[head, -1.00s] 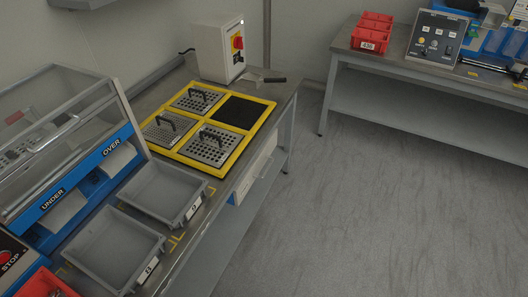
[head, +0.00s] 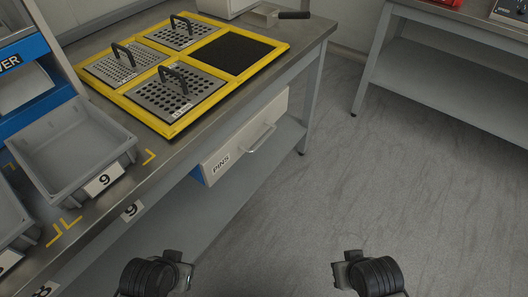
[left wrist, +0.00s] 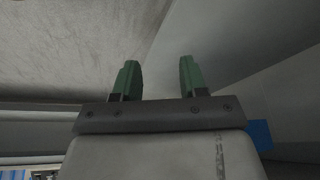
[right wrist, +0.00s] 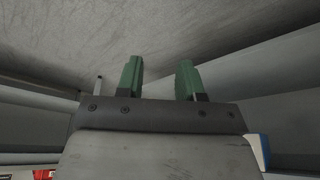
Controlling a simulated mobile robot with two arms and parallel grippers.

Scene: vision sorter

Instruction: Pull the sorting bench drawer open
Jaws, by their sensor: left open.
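The drawer (head: 243,139) has a light grey front labelled PINS. It hangs under the sorting bench top and looks closed. Its bar handle (head: 262,138) faces the aisle. My left gripper (left wrist: 157,78) has its two green fingers apart with nothing between them. My right gripper (right wrist: 160,78) also has its fingers apart and empty. In the head view both arm ends show at the bottom edge, well short of the drawer. The drawer handle is not recognisable in either wrist view.
The sorting bench top carries a yellow frame (head: 168,131) with perforated plates, and a grey bin (head: 75,150) marked 9. A lower shelf (head: 215,205) runs below the drawer. A second bench (head: 435,85) stands at the right. The floor (head: 340,200) between is clear.

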